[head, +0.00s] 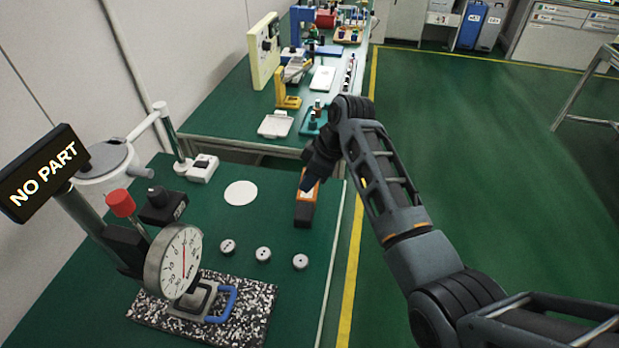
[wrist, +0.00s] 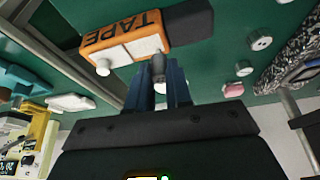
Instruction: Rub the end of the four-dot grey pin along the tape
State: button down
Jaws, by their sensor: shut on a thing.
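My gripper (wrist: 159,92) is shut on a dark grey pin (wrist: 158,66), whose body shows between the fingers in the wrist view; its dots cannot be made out. The pin's far end lies at the edge of the orange and black block marked TAPE (wrist: 185,28), by its pale strip (wrist: 128,52). Whether they touch, I cannot tell. In the head view my gripper (head: 309,178) is over the far end of the tape block (head: 305,211), hiding the pin. Several round grey pieces stand on the green bench, including a left one (head: 228,246), a middle one (head: 263,254) and a right one (head: 300,261).
A dial gauge (head: 180,263) stands over a speckled plate (head: 240,325) with a blue handle (head: 222,304). A sign (head: 40,172) reads NO PART. A white disc (head: 240,192) lies left of the tape block. A second bench (head: 230,112) with fixtures stands beyond.

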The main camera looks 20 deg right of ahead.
jog(key=shift+f+b, duration=0.3)
jog(key=shift+f, duration=0.25)
dwell(0.8)
jog(key=shift+w+d+b, duration=0.4)
jog(key=shift+w+b, duration=0.05)
jog(key=shift+w, duration=0.15)
jog(key=shift+w+d+b, duration=0.35)
jog(key=shift+w+b, duration=0.1)
jog(key=shift+w, duration=0.15)
dwell(0.6)
jog(key=shift+s+a+p, duration=0.4)
jog(key=shift+s+p, duration=0.2)
jog(key=shift+p, duration=0.05)
jog(key=shift+s+a+p, duration=0.35)
jog(key=shift+s+p, duration=0.25)
dwell(0.9)
jog(key=shift+r, duration=0.1)
jog(key=shift+r+p, duration=1.8)
jog(key=shift+r, duration=1.1)
